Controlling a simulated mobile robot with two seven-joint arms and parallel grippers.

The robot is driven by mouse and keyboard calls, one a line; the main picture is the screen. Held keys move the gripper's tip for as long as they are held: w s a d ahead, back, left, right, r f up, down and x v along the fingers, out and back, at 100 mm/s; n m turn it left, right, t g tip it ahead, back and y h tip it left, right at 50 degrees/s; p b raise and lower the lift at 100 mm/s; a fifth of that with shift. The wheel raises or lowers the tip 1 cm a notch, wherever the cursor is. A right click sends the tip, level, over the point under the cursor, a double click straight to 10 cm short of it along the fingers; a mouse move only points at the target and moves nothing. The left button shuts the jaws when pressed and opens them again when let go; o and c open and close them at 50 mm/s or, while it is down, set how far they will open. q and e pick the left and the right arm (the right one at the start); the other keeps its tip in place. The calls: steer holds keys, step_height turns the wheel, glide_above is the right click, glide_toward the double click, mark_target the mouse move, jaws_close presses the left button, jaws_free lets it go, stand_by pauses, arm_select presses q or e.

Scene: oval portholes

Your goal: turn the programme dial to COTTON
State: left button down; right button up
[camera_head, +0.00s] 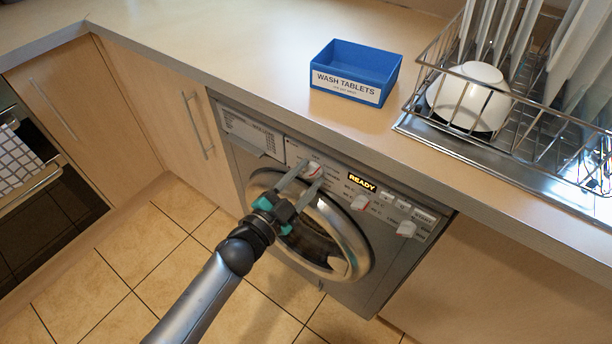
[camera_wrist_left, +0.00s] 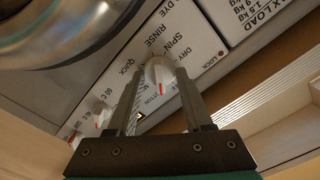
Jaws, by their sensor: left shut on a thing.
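The washing machine (camera_head: 243,160) stands under the worktop with its round door below the control panel. The programme dial (camera_head: 314,168) is a white knob at the left of the panel. My left gripper (camera_head: 311,178) reaches up to it from below and is shut on it. In the left wrist view the dial (camera_wrist_left: 158,70) sits between the fingers (camera_wrist_left: 158,82), with a red mark at its lower edge. Labels RINSE, SPIN, DRY and QUICK are around it; a partly hidden label ending in TTON lies below. I cannot tell exactly which label the mark points at. My right gripper is out of view.
Two more white knobs (camera_head: 360,203) (camera_head: 406,229) sit further right on the panel. The display (camera_head: 362,182) reads READY. A blue WASH TABLETS box (camera_head: 375,65) and a wire dish rack (camera_head: 415,103) with a white bowl (camera_head: 470,95) stand on the worktop above.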

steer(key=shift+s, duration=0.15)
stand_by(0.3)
arm_select(q)
steer(key=shift+c, duration=1.6)
jaws_free()
steer(key=shift+s+a, duration=0.1)
steer(key=shift+s, duration=0.05)
steer(key=shift+s+a, duration=0.2)
steer(key=shift+s, duration=0.05)
steer(key=p+v, duration=0.3)
steer(key=v, duration=1.1)
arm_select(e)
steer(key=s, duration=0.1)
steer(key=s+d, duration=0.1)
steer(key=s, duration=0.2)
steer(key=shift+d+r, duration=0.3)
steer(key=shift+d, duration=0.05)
arm_select(q)
steer(key=shift+s+a, duration=0.1)
steer(key=shift+s, duration=0.05)
